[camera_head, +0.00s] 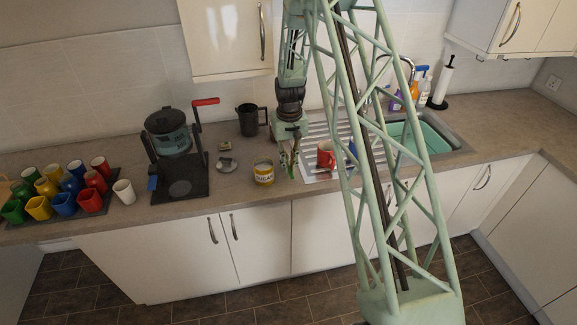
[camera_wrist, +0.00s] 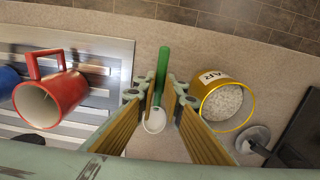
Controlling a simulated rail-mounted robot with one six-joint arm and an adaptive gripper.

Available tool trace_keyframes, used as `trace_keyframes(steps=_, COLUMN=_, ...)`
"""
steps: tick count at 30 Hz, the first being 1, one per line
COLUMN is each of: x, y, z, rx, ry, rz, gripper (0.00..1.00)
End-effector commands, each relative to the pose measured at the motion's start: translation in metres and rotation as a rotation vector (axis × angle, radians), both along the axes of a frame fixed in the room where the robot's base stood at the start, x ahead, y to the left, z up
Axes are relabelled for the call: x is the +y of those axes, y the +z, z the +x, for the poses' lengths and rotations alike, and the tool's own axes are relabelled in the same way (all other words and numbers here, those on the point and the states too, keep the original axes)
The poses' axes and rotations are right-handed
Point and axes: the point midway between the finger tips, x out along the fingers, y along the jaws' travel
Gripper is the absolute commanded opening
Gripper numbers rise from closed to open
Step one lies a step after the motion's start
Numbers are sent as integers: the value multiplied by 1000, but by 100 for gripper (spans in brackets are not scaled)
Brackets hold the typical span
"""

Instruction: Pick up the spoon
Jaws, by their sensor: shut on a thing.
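The spoon (camera_wrist: 164,64) has a green handle and a pale bowl, and it shows in the wrist view between my fingers. My gripper (camera_wrist: 158,98) is shut on the spoon, with its handle reaching beyond the fingertips and its bowl between the fingers. In the head view my gripper (camera_head: 289,160) is low over the worktop, between the sugar pot (camera_head: 264,174) and the red mug (camera_head: 326,155). The spoon is too small there to make out clearly. I cannot tell whether it touches the worktop.
The yellow sugar pot is close to my gripper, with the red mug on the drainer (camera_head: 318,130) on the other side. A dark jug (camera_head: 248,120), a coffee machine (camera_head: 180,160) and several coloured cups (camera_head: 65,203) stand to the left. The sink (camera_head: 415,137) is right.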

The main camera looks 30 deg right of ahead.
Motion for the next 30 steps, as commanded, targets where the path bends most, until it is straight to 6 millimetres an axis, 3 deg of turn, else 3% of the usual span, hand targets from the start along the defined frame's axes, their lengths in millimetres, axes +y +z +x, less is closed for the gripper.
trace_keyframes(steps=8, x=10, y=3, z=-35, rx=1, ry=0, rz=0, gripper=2)
trace_keyframes(steps=21, x=31, y=10, z=-110, rx=0, ry=0, rz=0, gripper=2)
trace_keyframes(steps=30, x=39, y=13, z=-136, rx=-1, ry=0, rz=0, gripper=2)
